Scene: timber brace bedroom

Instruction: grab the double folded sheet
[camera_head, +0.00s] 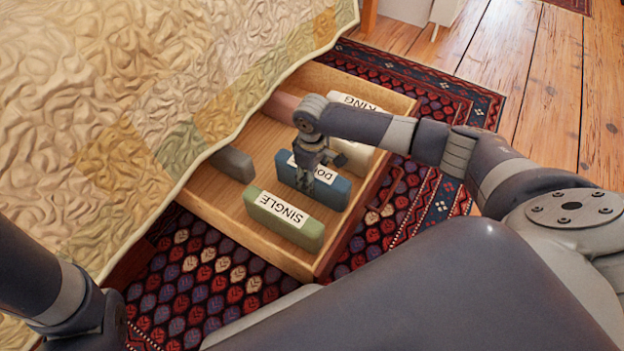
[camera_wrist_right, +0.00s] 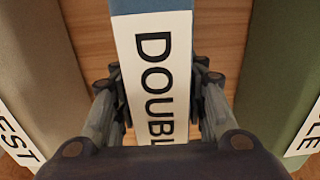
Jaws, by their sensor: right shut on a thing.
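The double folded sheet (camera_head: 326,188) is a blue block with a white label, standing in the open wooden drawer. Its label reads "DOUBLE" in the right wrist view (camera_wrist_right: 153,75). My right gripper (camera_head: 313,172) is over it from above, with its fingers on both sides; the wrist view shows the fingers (camera_wrist_right: 158,100) shut on its two long sides. The gripper hides part of the label in the head view. My left arm shows at the lower left of the head view, but its gripper fingers are not visible.
The bed quilt (camera_head: 150,100) overhangs the drawer's left side. Patterned rug (camera_head: 205,285) lies around it.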

